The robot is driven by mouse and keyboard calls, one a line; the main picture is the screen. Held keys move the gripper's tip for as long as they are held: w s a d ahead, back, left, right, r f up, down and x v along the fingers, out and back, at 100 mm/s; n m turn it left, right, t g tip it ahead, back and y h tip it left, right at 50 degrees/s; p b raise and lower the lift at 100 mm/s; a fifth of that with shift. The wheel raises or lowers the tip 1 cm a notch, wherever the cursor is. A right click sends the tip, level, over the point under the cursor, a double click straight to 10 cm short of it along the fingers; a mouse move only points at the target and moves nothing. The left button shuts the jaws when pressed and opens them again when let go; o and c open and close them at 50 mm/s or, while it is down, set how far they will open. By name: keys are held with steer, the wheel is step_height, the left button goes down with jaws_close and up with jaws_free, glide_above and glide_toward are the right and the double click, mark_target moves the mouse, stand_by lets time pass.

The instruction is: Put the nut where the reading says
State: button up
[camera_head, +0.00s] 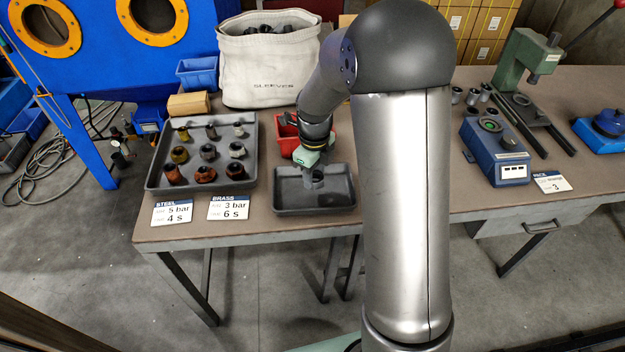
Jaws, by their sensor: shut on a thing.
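My gripper (312,166) points down over a small grey tray (343,206) in the middle of the table. It is shut on a small grey piece, apparently the nut (318,176), low in the tray; whether the nut touches the tray floor I cannot tell. A blue instrument (488,155) with a small display stands right of my arm; its reading is too small to make out. A larger grey tray (246,185) at left holds rows of several nuts and fittings, rusty at the front, brassy and grey behind.
Cards marked steel (172,213) and brass (228,207) lie before the larger tray. A red bin (287,138) and a canvas bag (268,70) stand behind my gripper. A green press (530,58), metal sleeves (472,97) and a third card (552,182) are at right.

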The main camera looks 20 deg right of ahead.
mark_target(313, 192)
steer(key=shift+w+a+f, duration=0.15)
steer(key=shift+f, duration=1.65)
steer(key=shift+f+b, duration=0.3)
steer(key=shift+f, duration=0.05)
steer(key=o, duration=1.2)
steer(key=shift+r+p, duration=0.45)
steer(key=shift+r, duration=0.15)
step_height(313, 192, up, 12)
steer(key=shift+f, duration=0.25)
